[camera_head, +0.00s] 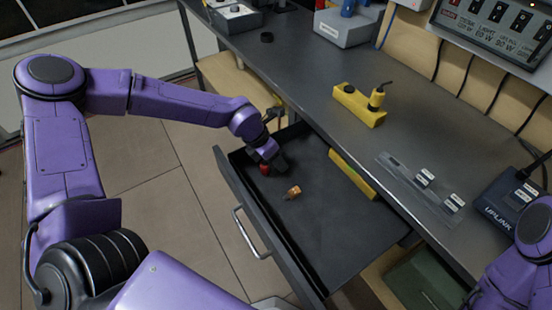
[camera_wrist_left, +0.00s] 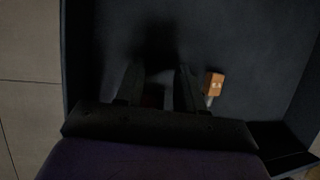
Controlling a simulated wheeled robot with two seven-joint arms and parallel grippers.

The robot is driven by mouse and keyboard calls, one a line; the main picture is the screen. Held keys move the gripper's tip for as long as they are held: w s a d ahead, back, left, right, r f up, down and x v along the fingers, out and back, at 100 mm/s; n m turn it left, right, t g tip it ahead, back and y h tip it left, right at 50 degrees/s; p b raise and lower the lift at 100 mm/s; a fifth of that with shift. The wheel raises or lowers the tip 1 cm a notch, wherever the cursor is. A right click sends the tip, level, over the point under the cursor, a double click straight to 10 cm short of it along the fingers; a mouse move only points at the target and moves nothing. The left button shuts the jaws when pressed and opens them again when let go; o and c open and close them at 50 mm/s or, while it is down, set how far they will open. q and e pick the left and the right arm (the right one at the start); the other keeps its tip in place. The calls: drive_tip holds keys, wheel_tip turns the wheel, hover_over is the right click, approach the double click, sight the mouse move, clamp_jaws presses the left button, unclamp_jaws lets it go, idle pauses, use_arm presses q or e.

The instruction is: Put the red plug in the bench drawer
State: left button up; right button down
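The bench drawer (camera_head: 245,205) is pulled out, with its handle facing the lower left. My left gripper (camera_head: 270,165) is down inside it, near its far left corner. The red plug (camera_head: 264,169) shows at the fingertips, low in the drawer and partly hidden by the gripper. My right gripper is out of view; only part of that arm shows at the lower right.
A yellow block (camera_head: 352,175) is along the drawer's bench side. On the bench are a yellow socket block (camera_head: 360,105), a clear labelled strip (camera_head: 415,188) and an uplink box (camera_head: 507,203).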

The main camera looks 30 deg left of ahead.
use_arm(q)
drive_tip(key=shift+r, duration=0.15)
drive_tip(key=p+v, duration=0.2)
drive_tip(key=v, duration=1)
